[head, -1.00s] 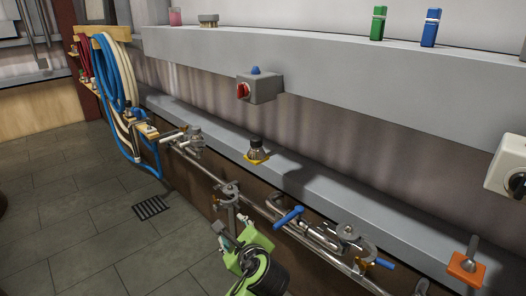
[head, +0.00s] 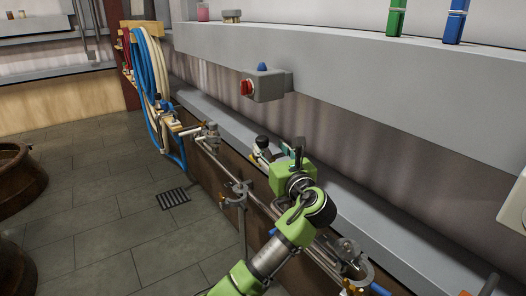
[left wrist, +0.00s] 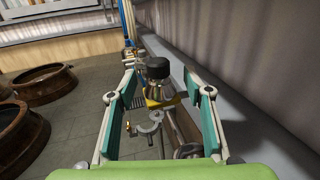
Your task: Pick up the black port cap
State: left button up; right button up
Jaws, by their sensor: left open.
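The black port cap (left wrist: 158,68) is a round black top on a metal fitting over a yellow plate (left wrist: 162,103). In the left wrist view it is upright, between and beyond my open fingers, with nothing visibly gripping it. In the head view the black cap (head: 262,141) shows on the lower grey ledge, just left of my left gripper (head: 284,152), which partly hides the fitting. My left gripper is open and empty; its teal-padded fingers also show in the left wrist view (left wrist: 162,82).
Metal pipes with clamps (head: 240,190) run along the ledge's front. A grey switch box (head: 267,84) with a red knob hangs above the ledge. Blue and white hoses (head: 150,65) hang at the back left. Brown round tubs (head: 18,172) stand on the floor at left.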

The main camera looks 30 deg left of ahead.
aim_at(264, 144)
pick_arm(q)
jog(key=shift+w+a, duration=0.35)
jog(key=shift+a, duration=0.15)
jog(key=x, duration=0.1)
jog(key=b+x, duration=0.1)
jog(key=x, duration=0.2)
jog(key=shift+a+f+b, duration=0.3)
jog(key=shift+b, duration=0.05)
jog(key=shift+w+a+r, duration=0.1)
jog(key=shift+w+a, duration=0.05)
jog(key=shift+w, duration=0.05)
grip_shut()
